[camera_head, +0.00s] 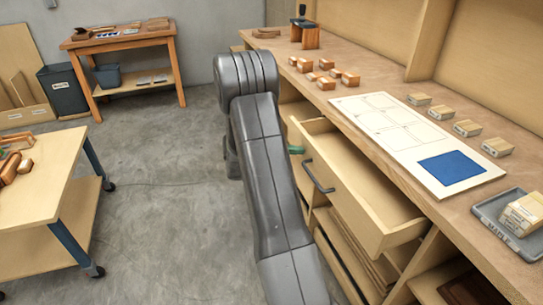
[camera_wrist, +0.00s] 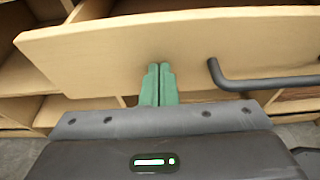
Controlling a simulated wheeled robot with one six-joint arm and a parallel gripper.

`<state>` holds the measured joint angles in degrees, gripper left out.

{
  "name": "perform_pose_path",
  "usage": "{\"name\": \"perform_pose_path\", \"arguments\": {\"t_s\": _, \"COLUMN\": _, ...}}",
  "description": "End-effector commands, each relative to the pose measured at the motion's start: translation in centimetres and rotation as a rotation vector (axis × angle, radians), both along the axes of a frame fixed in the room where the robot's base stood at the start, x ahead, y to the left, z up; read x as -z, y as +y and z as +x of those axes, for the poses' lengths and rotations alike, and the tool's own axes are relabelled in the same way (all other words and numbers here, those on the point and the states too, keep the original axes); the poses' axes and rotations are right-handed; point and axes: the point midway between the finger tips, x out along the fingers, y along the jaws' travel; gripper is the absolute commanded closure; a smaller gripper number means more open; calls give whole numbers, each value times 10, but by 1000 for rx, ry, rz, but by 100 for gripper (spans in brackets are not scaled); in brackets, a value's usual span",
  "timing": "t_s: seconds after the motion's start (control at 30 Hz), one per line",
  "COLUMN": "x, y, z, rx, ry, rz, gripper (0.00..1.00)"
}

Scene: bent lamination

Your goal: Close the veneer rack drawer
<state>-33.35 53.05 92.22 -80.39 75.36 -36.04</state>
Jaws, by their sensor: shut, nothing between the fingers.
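The veneer rack drawer (camera_head: 352,187) stands pulled out from under the bench on the right in the head view, its inside visible from above. Its dark bar handle (camera_head: 319,178) is on the front panel. In the wrist view the drawer front (camera_wrist: 220,45) crosses the upper part of the picture, with the handle (camera_wrist: 262,82) at the right. My gripper (camera_wrist: 159,70) is shut and empty, its green fingertips at the lower part of the drawer front, left of the handle. Whether they touch the panel I cannot tell. In the head view my arm hides most of the gripper (camera_head: 296,150).
The bench top (camera_head: 330,92) above carries several small wood blocks, a white sheet with a blue square (camera_head: 452,168) and a grey tray (camera_head: 488,212). Open shelves lie below the drawer. A wheeled cart (camera_head: 50,200) stands at the left. The floor between is clear.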

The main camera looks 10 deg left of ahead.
Motion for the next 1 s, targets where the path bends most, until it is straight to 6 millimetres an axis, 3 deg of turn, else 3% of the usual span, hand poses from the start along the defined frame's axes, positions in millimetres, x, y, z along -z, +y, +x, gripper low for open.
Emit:
{"name": "perform_pose_path", "arguments": {"t_s": 0.03, "x": 1, "y": -17, "z": 10, "rx": 8, "ry": 0, "rz": 0, "gripper": 100}}
{"name": "perform_pose_path", "arguments": {"t_s": 0.2, "x": 2, "y": -60, "z": 38, "rx": 6, "ry": 0, "rz": 0, "gripper": 100}}
{"name": "perform_pose_path", "arguments": {"t_s": 0.43, "x": 2, "y": -102, "z": 68, "rx": 3, "ry": 0, "rz": 0, "gripper": 100}}
{"name": "perform_pose_path", "arguments": {"t_s": 0.7, "x": 1, "y": -123, "z": 83, "rx": 1, "ry": 1, "rz": -1, "gripper": 100}}
{"name": "perform_pose_path", "arguments": {"t_s": 1.0, "x": -1, "y": -127, "z": 86, "rx": 1, "ry": -3, "rz": -1, "gripper": 100}}
